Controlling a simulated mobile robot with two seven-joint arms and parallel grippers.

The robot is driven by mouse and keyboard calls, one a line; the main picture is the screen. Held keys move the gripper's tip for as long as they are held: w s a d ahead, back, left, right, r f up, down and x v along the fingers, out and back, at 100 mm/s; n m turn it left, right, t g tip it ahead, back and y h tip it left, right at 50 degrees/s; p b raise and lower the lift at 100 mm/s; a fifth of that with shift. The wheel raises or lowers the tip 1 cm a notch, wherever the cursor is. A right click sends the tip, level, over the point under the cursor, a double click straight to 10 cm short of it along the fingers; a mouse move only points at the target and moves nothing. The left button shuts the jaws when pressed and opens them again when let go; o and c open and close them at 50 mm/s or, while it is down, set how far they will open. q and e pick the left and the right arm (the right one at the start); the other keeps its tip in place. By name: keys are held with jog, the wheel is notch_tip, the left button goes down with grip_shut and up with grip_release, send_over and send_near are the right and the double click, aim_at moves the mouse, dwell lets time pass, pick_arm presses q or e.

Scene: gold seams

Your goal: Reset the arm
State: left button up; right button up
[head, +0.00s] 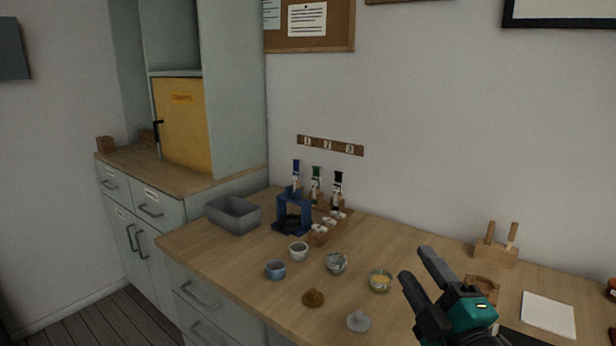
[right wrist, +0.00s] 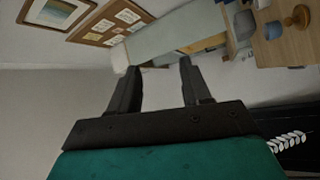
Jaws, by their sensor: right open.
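My right gripper (head: 418,272) is open and empty, held above the right part of the wooden counter (head: 400,236). In the right wrist view its two fingers (right wrist: 158,82) stand apart with nothing between them. That view looks across the room toward the wall and cabinets. My left gripper is not in view.
On the counter stand a grey bin (head: 233,215), a blue stand (head: 291,212), several small bowls including one with yellow contents (head: 380,281), a brown lidded piece (head: 313,298), a grey lid (head: 358,321), a wooden tool holder (head: 496,250) and white paper (head: 548,314).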

jog(key=s+d+f+m+g+h, duration=0.35)
jog(key=s+f+m, duration=0.2)
jog(key=f, duration=0.25)
jog(key=s+d+f+m+g+h, duration=0.2)
jog(key=s+f+m+g+h, duration=0.15)
jog(key=f+m+g, duration=0.35)
jog(key=s+a+f+m+g+y, duration=0.1)
jog(key=s+f+g, duration=0.25)
jog(key=s, duration=0.45)
jog(key=s+a+f+m+g+y, duration=0.15)
jog(key=s+f, duration=0.25)
jog(key=s, duration=0.4)
jog(key=w+a+f+t+y+p, duration=0.1)
jog(key=w+a+f+t+p, duration=0.1)
jog(key=w+f+t, duration=0.4)
jog(key=shift+w+f+n, duration=0.3)
jog(key=shift+w+f, duration=0.35)
jog(key=shift+w, duration=0.2)
jog(key=shift+y, duration=0.25)
